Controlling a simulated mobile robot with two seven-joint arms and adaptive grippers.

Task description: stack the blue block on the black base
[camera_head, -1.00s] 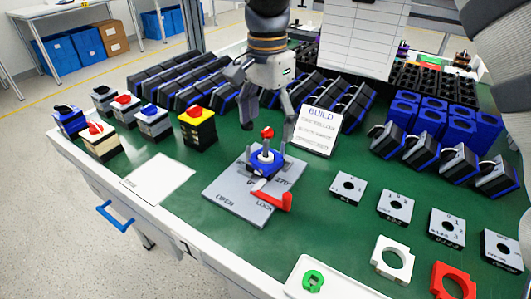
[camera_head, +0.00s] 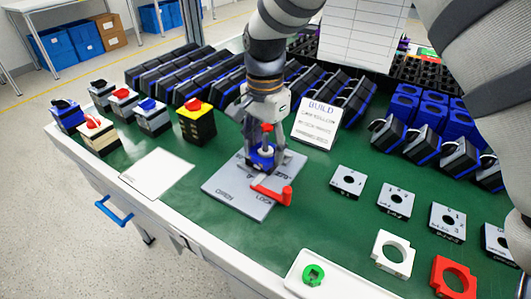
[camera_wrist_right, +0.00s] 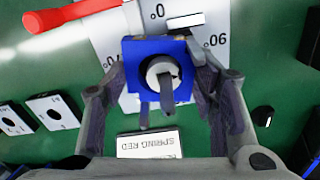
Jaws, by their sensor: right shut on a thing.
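I cannot make out a black base beneath the block; the block and fingers hide that spot. My left gripper is not in view.
A red lever (camera_head: 272,194) lies in front of the block on the grey plate (camera_head: 228,190). A BUILD card (camera_head: 316,126) stands behind right. Finished switches line the left, including a black one with a yellow top (camera_head: 196,122).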

